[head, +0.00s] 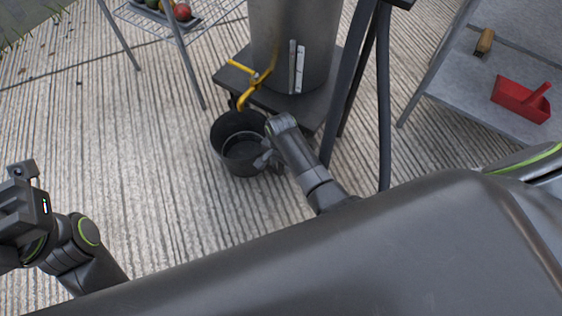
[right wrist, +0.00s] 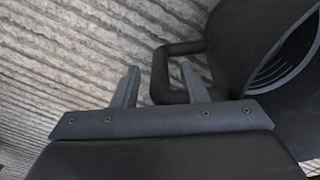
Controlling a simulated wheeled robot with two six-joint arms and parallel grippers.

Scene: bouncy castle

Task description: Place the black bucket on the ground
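The black bucket (head: 225,153) is upright below the yellow tap, beside the dark stand's corner. I cannot tell for certain whether its base touches the concrete ground (head: 150,150). My right gripper (head: 268,158) is at the bucket's near right side. In the right wrist view the bucket (right wrist: 235,45) fills the upper right, and its side handle (right wrist: 160,72) lies between my parted fingers (right wrist: 158,88), with a gap to the left finger. My left gripper (head: 22,180) is far left, away from the bucket; its fingers do not show clearly.
A grey barrel (head: 290,40) with a yellow tap (head: 255,82) stands on a dark platform (head: 228,76) just behind the bucket. A wire rack (head: 175,35) is at the back left. A grey shelf (head: 455,85) with a red dustpan (head: 515,98) and brush (head: 485,40) is right. Ground on the left is clear.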

